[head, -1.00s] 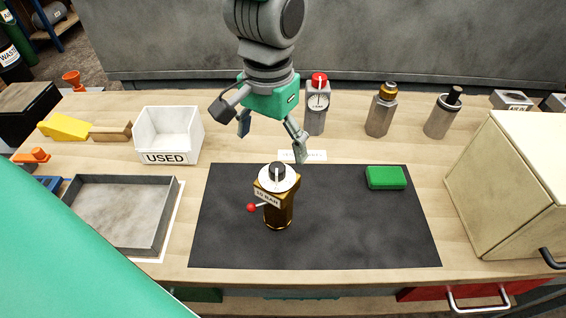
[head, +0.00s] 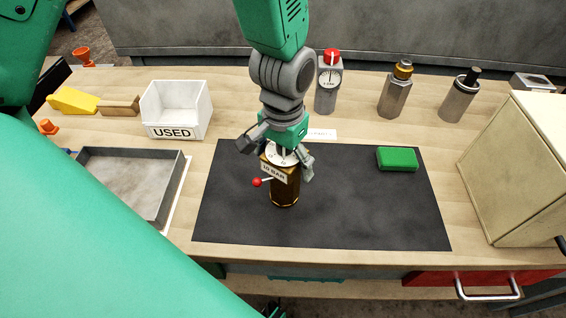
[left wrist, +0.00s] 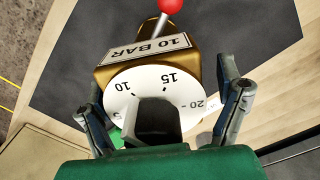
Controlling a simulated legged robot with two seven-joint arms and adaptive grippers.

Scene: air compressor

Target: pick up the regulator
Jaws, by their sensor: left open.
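The regulator (head: 285,187) is a brass body with a white dial on top, a "10 BAR" label and a lever with a red ball. It stands upright on the dark mat (head: 370,215). My left gripper (head: 276,160) is open above it, its fingers on either side of the dial. In the left wrist view, the regulator's white dial (left wrist: 185,88) with a dark knob lies between the two open fingers. I cannot tell whether either finger touches it. My right gripper is not in view.
A green block (head: 397,158) lies on the mat's right. Behind stand a gauge with a red cap (head: 329,85) and two metal cylinders. A white USED bin (head: 176,109) and grey tray (head: 122,185) are at left. A beige box (head: 520,170) stands at right.

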